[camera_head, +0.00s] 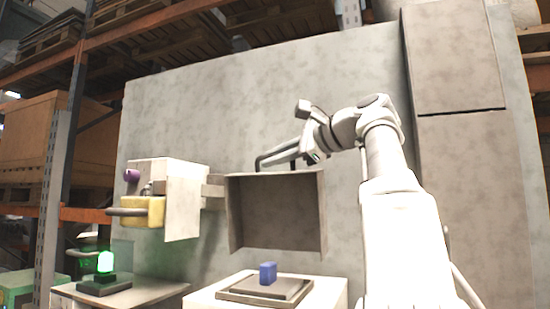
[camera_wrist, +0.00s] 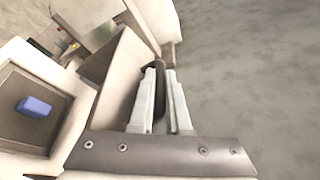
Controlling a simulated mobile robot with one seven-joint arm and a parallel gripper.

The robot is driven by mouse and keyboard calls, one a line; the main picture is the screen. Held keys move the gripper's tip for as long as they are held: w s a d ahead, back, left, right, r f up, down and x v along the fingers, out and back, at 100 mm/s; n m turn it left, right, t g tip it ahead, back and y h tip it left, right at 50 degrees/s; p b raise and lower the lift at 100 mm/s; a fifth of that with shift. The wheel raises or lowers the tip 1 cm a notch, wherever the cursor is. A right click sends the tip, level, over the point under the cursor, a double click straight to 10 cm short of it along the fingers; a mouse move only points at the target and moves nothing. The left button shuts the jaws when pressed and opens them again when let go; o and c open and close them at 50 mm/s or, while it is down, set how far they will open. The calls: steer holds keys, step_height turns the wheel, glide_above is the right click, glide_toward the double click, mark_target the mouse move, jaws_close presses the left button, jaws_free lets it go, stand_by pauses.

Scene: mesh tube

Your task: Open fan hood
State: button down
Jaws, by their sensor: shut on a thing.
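The fan hood (camera_head: 278,212) is a grey box-like cover on the wall, above a white stand. Its broad dark face is toward me; I cannot tell how far it is swung. A dark bar handle (camera_head: 268,160) runs along its top edge. My gripper (camera_head: 300,157) reaches in from the right and is shut on this handle. In the wrist view, the fingers of my gripper (camera_wrist: 160,95) close on both sides of the dark handle (camera_wrist: 159,72), with the pale hood panel (camera_wrist: 122,75) beside them on the left. The fingers hide part of the handle.
Below the hood, a blue block (camera_head: 268,273) sits on a dark plate (camera_head: 240,292) on the white stand. Left is a pale box (camera_head: 185,190) with a yellow part (camera_head: 142,212). A green lamp (camera_head: 105,262) stands lower left. A tall grey cabinet (camera_head: 455,60) stands right.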

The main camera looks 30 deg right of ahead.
steer(key=c, duration=1.2)
jaws_free()
steer(key=shift+o, duration=0.2)
steer(key=shift+s, duration=0.1)
steer(key=v, duration=1.7)
steer(key=shift+r, duration=0.1)
